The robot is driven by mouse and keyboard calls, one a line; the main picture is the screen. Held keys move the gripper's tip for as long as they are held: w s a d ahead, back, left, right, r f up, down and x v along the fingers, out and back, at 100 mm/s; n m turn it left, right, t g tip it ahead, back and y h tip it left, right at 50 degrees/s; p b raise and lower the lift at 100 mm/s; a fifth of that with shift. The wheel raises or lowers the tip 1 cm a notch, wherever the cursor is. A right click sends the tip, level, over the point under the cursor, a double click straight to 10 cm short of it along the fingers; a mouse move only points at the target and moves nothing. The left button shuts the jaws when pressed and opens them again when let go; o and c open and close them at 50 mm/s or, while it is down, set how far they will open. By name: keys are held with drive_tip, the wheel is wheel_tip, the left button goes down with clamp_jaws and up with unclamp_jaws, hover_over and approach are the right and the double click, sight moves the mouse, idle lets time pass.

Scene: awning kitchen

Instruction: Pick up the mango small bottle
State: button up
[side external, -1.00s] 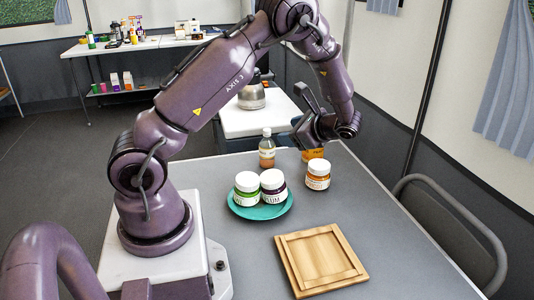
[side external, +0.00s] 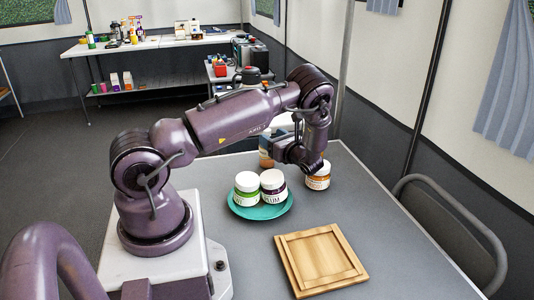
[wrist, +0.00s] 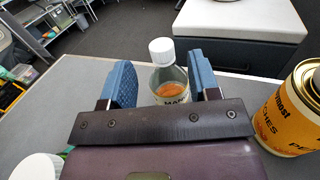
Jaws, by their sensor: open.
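In the wrist view it shows between the two blue fingers of my gripper (wrist: 161,70), with its lower part hidden by the gripper body. The fingers are open, with a gap visible on the bottle's left. In the side external view my gripper (side external: 284,148) is low over the table and partly covers the bottle (side external: 265,158). Whether a finger touches the bottle I cannot tell.
A yellow peaches can (wrist: 288,115) stands close on the right in the wrist view. A white-lidded orange jar (side external: 318,180) is near my gripper. A teal plate (side external: 262,213) holds two white-lidded jars. A wooden board (side external: 320,260) lies in front.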

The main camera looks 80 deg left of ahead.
drive_tip(key=x, duration=0.5)
drive_tip(key=shift+a+r, duration=0.2)
drive_tip(key=shift+a, duration=0.15)
drive_tip(key=shift+c, duration=0.5)
clamp_jaws()
